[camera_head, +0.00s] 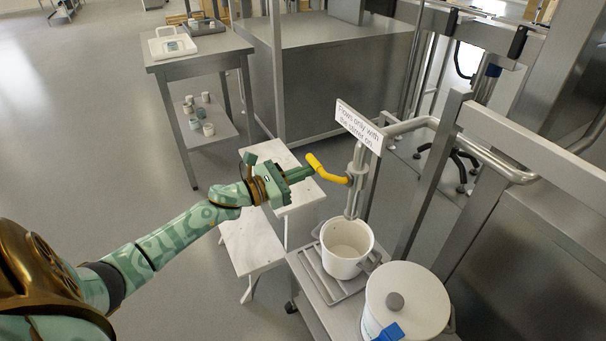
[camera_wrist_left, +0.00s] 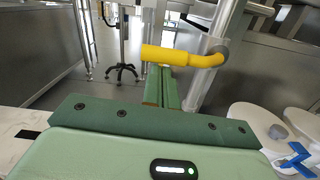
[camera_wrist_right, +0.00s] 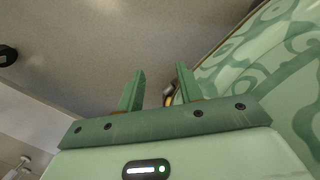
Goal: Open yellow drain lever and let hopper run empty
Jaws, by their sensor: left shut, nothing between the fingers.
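The yellow drain lever (camera_head: 327,170) sticks out to the left from the steel drain pipe (camera_head: 354,193). My left gripper (camera_head: 311,172) is shut and empty, its fingertips right at the lever; I cannot tell if they touch it. In the left wrist view the lever (camera_wrist_left: 180,56) lies across, just beyond the closed fingertips (camera_wrist_left: 160,72). A white bucket (camera_head: 345,264) stands under the pipe; its visible inside looks empty. I cannot make out the hopper itself or any flow.
A sign (camera_head: 358,127) above the pipe reads "Flows only with the stirrer on". A lidded white tub (camera_head: 418,292) with a blue object (camera_head: 388,332) stands front right. White steps (camera_head: 247,242) stand left of the bucket cart.

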